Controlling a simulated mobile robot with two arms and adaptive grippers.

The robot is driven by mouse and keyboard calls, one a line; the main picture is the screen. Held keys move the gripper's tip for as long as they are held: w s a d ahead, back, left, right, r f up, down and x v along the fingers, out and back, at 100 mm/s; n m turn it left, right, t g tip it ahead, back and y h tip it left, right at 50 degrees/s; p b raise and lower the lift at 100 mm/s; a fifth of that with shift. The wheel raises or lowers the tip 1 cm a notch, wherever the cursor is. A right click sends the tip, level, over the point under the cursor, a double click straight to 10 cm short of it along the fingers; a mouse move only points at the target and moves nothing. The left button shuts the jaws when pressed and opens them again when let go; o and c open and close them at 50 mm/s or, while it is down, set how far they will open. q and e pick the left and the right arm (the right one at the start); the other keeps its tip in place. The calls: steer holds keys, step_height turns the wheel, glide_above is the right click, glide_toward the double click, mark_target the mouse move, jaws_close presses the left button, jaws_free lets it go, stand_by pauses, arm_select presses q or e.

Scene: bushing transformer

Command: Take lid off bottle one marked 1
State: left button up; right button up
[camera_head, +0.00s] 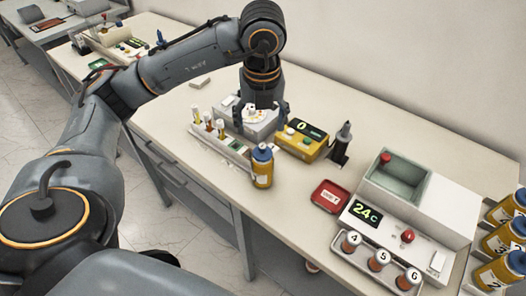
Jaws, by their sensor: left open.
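An amber bottle with a blue lid (262,166) stands upright on the bench near the middle of the view. It has a pale label whose mark is too small to read. The lid is on it. My left gripper (262,116) points down behind the bottle, above a grey-white device (245,124). It is open, apart from the bottle, and no held object shows. Several similar blue-lidded amber bottles (502,240) stand at the right edge, with numbers partly visible. My right gripper is not in view.
A rack of tubes (222,140) is left of the bottle. The back right bench is clear.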

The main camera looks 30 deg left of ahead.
mark_target(263, 146)
arm_select(q)
step_height(263, 146, down, 3)
steer(key=shift+w+a+r+p, duration=0.1)
steer(key=shift+r+p, duration=0.1)
steer(key=shift+p, duration=0.1)
steer(key=shift+f, duration=0.25)
step_height(263, 146, down, 4)
steer(key=shift+w+r+p, duration=0.1)
steer(key=shift+r+p, duration=0.05)
steer(key=shift+p, duration=0.95)
steer(key=shift+w+f, duration=0.1)
steer(key=shift+f, duration=0.4)
steer(key=c, duration=0.9)
